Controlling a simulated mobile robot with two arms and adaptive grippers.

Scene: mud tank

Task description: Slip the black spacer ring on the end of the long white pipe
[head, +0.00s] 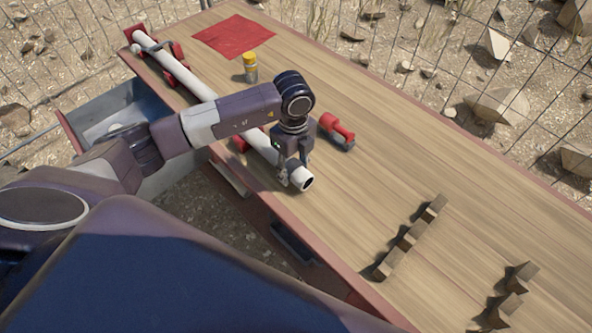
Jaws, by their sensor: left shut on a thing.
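The long white pipe (199,88) runs from the far left of the bench toward the middle. Its near end, a dark round opening in a white rim, points toward the lower right. My left gripper (288,178) points down at the pipe, a little behind this near end, and its fingers appear shut on it. The fingers and wrist hide part of the pipe there. I cannot make out the black spacer ring; whether it is hidden at the fingers, I cannot tell. My right gripper is not in view.
Red supports (176,72) stand along the pipe. A yellow-capped bottle (250,68), a red mat (234,36) and a red-and-black tool (337,130) lie on the wooden bench (440,150). Notched wooden blocks (411,236) stand at the lower right. The bench right of the tool is clear.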

